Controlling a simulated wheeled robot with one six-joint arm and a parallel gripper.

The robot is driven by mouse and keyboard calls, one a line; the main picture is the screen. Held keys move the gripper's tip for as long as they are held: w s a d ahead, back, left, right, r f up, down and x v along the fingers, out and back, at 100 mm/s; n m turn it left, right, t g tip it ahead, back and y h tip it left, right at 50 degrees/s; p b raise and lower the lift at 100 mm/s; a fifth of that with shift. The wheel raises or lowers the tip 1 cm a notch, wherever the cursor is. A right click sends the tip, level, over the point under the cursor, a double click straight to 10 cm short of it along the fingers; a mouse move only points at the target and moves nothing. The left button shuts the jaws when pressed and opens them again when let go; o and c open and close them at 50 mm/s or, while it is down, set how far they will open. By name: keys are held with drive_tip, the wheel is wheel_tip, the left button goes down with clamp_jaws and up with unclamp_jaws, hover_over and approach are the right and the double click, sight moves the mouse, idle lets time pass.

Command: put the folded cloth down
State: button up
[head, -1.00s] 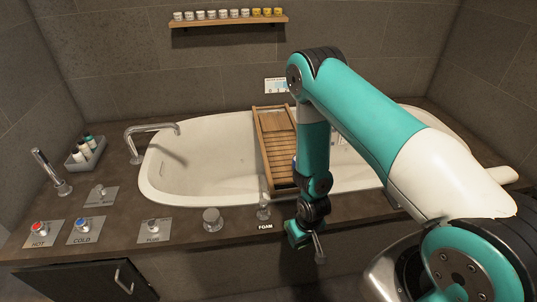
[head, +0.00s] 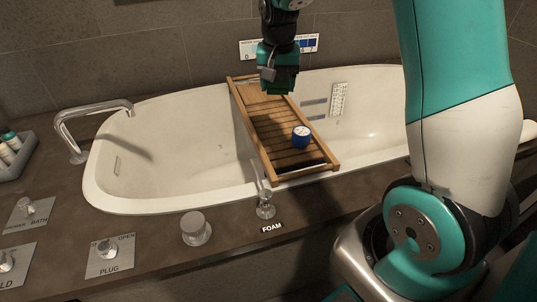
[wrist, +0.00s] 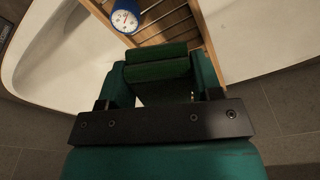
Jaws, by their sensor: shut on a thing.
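My gripper (head: 278,80) hangs above the far part of the wooden bath tray (head: 240,102) in the head view. In the wrist view my gripper (wrist: 160,80) is shut on a dark green folded piece, the folded cloth (wrist: 157,66), between its teal fingers. The cloth is held in the air; in the head view it is hard to tell from the teal gripper. The wrist view also shows part of the tray's slats (wrist: 165,20) beyond the cloth.
A blue round dial (head: 301,137) stands on the tray's near half; its white face shows in the wrist view (wrist: 124,19). The tray lies across the white bathtub (head: 180,150). A tap (head: 95,112) is at left. A clear knob (head: 195,228) and foam spout (head: 265,205) stand on the near rim.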

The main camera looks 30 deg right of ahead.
drive_tip(key=shift+d+r, duration=0.1)
drive_tip(key=shift+r, duration=0.05)
drive_tip(key=b, duration=0.5)
hover_over(276, 152)
drive_tip(key=f, duration=1.9)
drive_tip(key=shift+s+f, duration=0.1)
drive_tip(key=shift+s, duration=0.1)
drive_tip(key=shift+f, duration=0.15)
drive_tip(key=shift+f, duration=0.45)
drive_tip(key=o, duration=0.8)
